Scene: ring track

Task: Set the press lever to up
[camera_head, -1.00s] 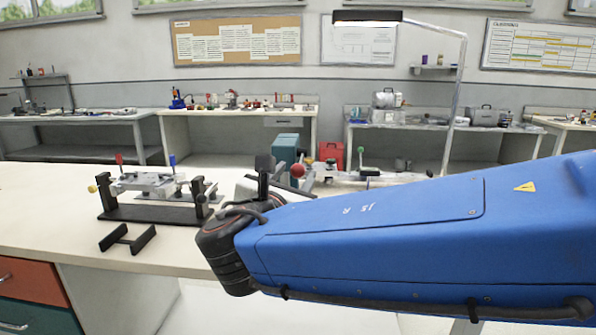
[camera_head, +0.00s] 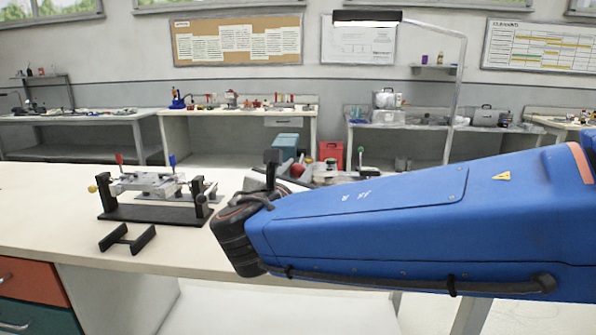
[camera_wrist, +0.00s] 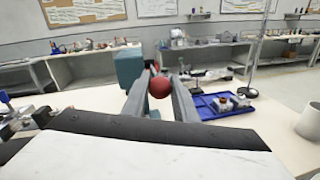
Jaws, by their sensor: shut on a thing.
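The press has a teal body (camera_head: 285,145), which also shows in the wrist view (camera_wrist: 130,66). The red ball knob (camera_wrist: 159,87) of its lever sits between the two grey fingers of my gripper (camera_wrist: 160,90), which is shut on it. In the head view the knob (camera_head: 298,171) shows just beyond my wrist, partly covered. My fingers are mostly hidden there behind my blue arm. The lever's rod is mostly hidden, so its exact angle is unclear.
A clamp fixture (camera_head: 150,212) with red and blue handles stands left on the bench, with a black bracket (camera_head: 127,240) in front. In the wrist view, a blue tray (camera_wrist: 215,107) with parts and a white cup (camera_wrist: 310,122) lie to the right.

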